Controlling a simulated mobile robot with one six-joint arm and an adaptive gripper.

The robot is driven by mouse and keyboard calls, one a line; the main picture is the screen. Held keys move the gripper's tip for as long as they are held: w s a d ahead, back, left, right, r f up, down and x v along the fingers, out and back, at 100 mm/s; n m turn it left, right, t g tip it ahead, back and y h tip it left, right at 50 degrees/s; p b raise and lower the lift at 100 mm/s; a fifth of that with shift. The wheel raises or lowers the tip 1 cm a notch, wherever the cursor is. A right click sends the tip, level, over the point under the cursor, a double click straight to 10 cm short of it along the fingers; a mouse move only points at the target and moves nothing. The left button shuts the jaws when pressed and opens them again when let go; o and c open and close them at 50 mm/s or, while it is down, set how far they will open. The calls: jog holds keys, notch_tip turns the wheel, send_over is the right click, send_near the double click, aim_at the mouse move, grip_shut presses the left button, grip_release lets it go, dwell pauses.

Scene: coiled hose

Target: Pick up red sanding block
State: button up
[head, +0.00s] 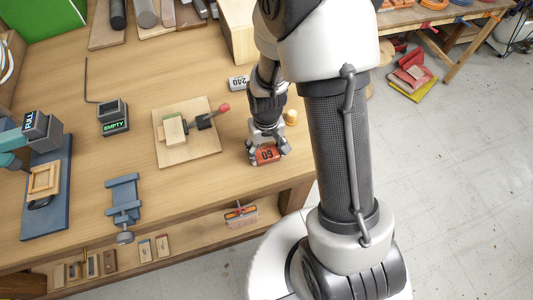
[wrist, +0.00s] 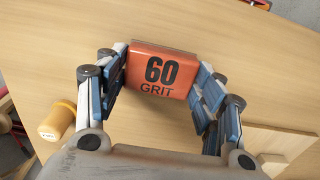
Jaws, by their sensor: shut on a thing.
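The red sanding block (head: 267,155) is near the table's front edge in the head view. In the wrist view the red sanding block (wrist: 160,74) shows its top with "60 GRIT" and sits between the two fingers. My gripper (head: 268,150) points down at it and is shut on it, with a finger on each side. In the wrist view my gripper (wrist: 160,78) has its pads against the block's left and right sides. I cannot tell whether the block's underside touches the table.
A yellow cylinder (head: 291,117) stands close to the right of my gripper, also in the wrist view (wrist: 56,122). A white block marked 240 (head: 239,83) lies behind. A wooden board with a clamp (head: 187,145) is to the left. The table's front edge (head: 280,184) is close.

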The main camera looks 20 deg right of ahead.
aim_at(267, 153)
jog(key=shift+c, duration=1.3)
notch_tip(267, 153, up, 20)
jog(key=p, duration=0.5)
